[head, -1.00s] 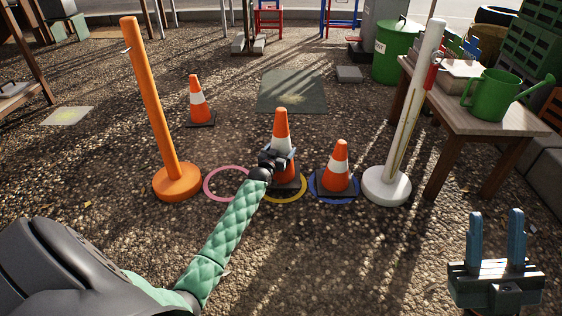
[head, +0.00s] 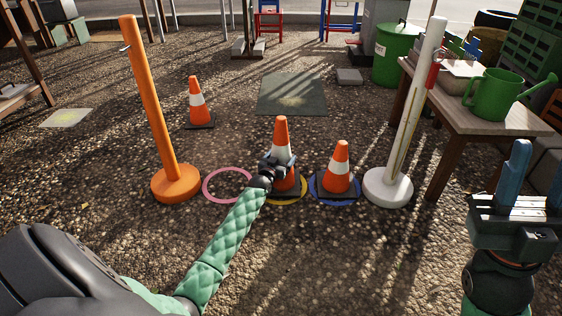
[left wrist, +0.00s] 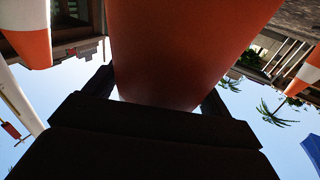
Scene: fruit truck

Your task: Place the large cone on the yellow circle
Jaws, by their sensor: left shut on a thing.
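The large orange and white cone (head: 281,130) stands upright at the yellow circle (head: 291,200), its dark base covering most of the ring. My left gripper (head: 279,164) is shut on the cone's body from the near left. In the left wrist view the cone (left wrist: 185,45) fills the upper middle between the fingers. I cannot tell whether its base rests fully on the ground. My right gripper (head: 537,178) is open and empty at the right edge, away from the cones.
A smaller cone (head: 341,160) stands on the blue circle (head: 334,203) just right. The pink ring (head: 207,190) to the left is empty. An orange post (head: 152,95) and a white post (head: 409,110) flank the rings. Another cone (head: 197,97) stands behind; a wooden table (head: 505,115) is at right.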

